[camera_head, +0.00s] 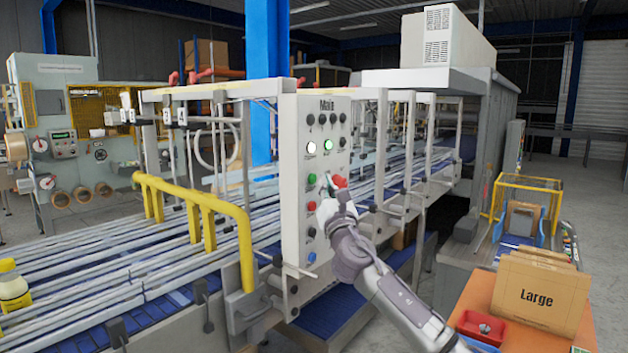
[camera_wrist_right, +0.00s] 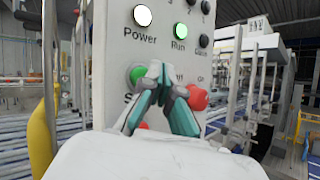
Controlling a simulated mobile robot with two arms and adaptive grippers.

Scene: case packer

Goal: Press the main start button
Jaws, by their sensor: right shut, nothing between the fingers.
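The white control panel (camera_head: 298,235) headed "Main" stands at the front of the machine. Its green button (camera_head: 311,179) is at the left of a row, with a red button (camera_head: 340,181) at the right. My right gripper (camera_head: 328,184) is shut and empty in front of this row. In the right wrist view, the fingertips (camera_wrist_right: 158,74) overlap the right edge of the green button (camera_wrist_right: 136,76) and partly hide the label below it, which begins with "S". The red button (camera_wrist_right: 198,97) is right of the fingers. I cannot tell whether the fingertips touch the panel. My left gripper is out of view.
The white Power lamp (camera_wrist_right: 142,15) and green Run lamp (camera_wrist_right: 180,31) look lit. A yellow rail (camera_head: 245,245) stands left of the panel, beside blue conveyor lanes. An orange table with "Large" cartons (camera_head: 540,290) and a red tray (camera_head: 481,328) is at lower right.

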